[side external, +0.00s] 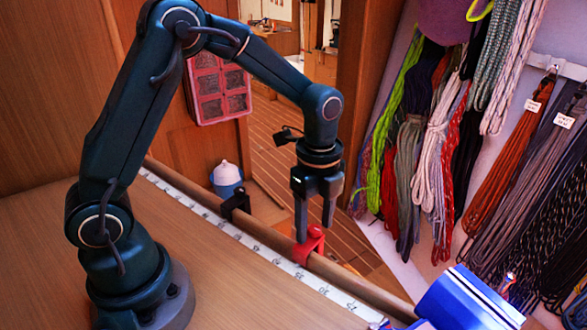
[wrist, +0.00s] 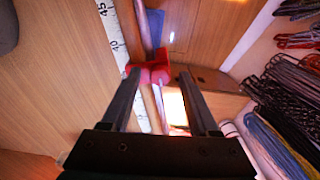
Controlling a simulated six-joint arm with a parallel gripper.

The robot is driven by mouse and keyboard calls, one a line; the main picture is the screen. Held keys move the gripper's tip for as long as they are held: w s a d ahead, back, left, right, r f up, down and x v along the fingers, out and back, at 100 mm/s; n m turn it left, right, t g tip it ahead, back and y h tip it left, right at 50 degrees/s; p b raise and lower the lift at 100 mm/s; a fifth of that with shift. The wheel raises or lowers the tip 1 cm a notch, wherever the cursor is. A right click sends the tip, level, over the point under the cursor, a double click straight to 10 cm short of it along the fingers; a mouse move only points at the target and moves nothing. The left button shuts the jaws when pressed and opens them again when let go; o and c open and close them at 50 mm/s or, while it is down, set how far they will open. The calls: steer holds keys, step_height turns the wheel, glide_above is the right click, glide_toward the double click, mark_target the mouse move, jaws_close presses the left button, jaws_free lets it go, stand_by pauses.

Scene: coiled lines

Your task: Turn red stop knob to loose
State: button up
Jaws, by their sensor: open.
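A red stop (side external: 310,241) sits on a wooden rail (side external: 350,281) that runs along the edge of the wooden surface. In the wrist view the red stop with its knob (wrist: 150,73) lies just beyond the fingertips. My gripper (side external: 315,236) points down at the stop with its fingers apart. In the wrist view the two fingers of my gripper (wrist: 158,72) stand on either side of the stop, and nothing is held between them. I cannot tell whether either finger touches the stop, nor how the knob is turned.
A black stop (side external: 236,201) sits further back on the rail. A measuring tape (side external: 215,219) runs beside it. A blue box (side external: 460,300) stands at the right front. Coiled lines (side external: 440,140) hang on the right wall.

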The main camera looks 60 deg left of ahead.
steer(key=shift+c, duration=0.3)
jaws_close()
steer(key=shift+n, duration=0.4)
steer(key=n, duration=0.3)
steer(key=shift+n, duration=0.3)
steer(key=n, duration=0.4)
steer(key=shift+n, duration=0.3)
steer(key=n, duration=0.4)
steer(key=shift+n, duration=2.4)
